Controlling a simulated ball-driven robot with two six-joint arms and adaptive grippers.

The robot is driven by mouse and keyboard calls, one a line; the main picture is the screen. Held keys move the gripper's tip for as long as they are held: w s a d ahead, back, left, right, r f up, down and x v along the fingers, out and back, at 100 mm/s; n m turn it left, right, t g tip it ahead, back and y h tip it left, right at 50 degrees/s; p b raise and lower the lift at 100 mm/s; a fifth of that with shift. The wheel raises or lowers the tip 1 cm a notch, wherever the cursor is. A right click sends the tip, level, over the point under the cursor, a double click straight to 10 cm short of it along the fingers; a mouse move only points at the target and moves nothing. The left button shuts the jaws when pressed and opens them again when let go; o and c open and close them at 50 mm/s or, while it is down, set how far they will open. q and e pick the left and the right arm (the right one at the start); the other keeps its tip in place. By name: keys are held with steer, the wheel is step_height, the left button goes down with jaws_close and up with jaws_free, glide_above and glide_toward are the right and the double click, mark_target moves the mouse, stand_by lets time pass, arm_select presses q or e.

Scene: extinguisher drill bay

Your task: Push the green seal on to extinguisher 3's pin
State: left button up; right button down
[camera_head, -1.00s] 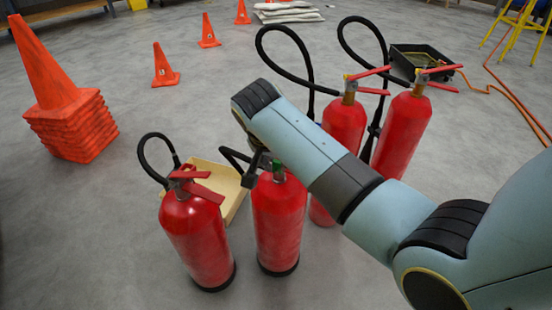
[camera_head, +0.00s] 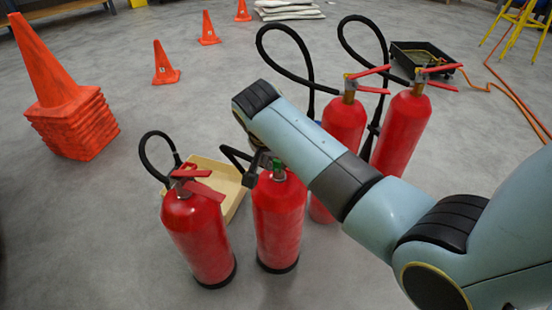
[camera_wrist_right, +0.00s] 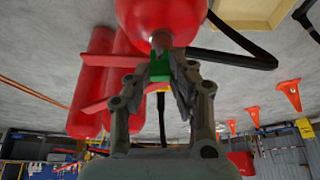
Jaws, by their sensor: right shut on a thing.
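The green seal (camera_wrist_right: 159,66) is held between the fingertips of my right gripper (camera_wrist_right: 161,76) in the right wrist view. It is right at the pale metal fitting (camera_wrist_right: 161,41) on top of a red extinguisher (camera_wrist_right: 160,15); I cannot tell whether it is on the pin. In the head view the same extinguisher (camera_head: 278,215) stands upright below my right wrist, with a bit of the green seal (camera_head: 278,164) at its top. My right gripper (camera_head: 268,162) is mostly hidden there. No number is readable on the extinguishers. My left gripper is not in view.
A red extinguisher (camera_head: 198,238) stands close on the left, and two with looped hoses (camera_head: 343,122) (camera_head: 402,132) stand behind my right arm. A beige tray (camera_head: 230,182) lies behind the front pair. Orange cones (camera_head: 72,118) stand at the left. Floor in front is clear.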

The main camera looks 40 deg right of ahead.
steer(key=c, duration=1.1)
jaws_free()
steer(key=v, duration=0.8)
arm_select(q)
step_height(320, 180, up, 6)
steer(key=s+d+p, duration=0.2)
steer(key=p, duration=0.6)
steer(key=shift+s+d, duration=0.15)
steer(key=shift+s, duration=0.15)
arm_select(e)
steer(key=shift+s+d+f+n+g+y, duration=0.5)
steer(key=shift+s+f+n, duration=1.4)
steer(key=shift+s+f, duration=4.55)
steer(key=shift+s+d+f+n+g+y, duration=0.45)
steer(key=shift+s+f+n, duration=2.3)
steer(key=shift+s, duration=6.55)
steer(key=shift+s+d+f+n+g+y, duration=0.15)
steer(key=shift+s+d+f+n+y, duration=0.6)
steer(key=shift+s+f, duration=6.1)
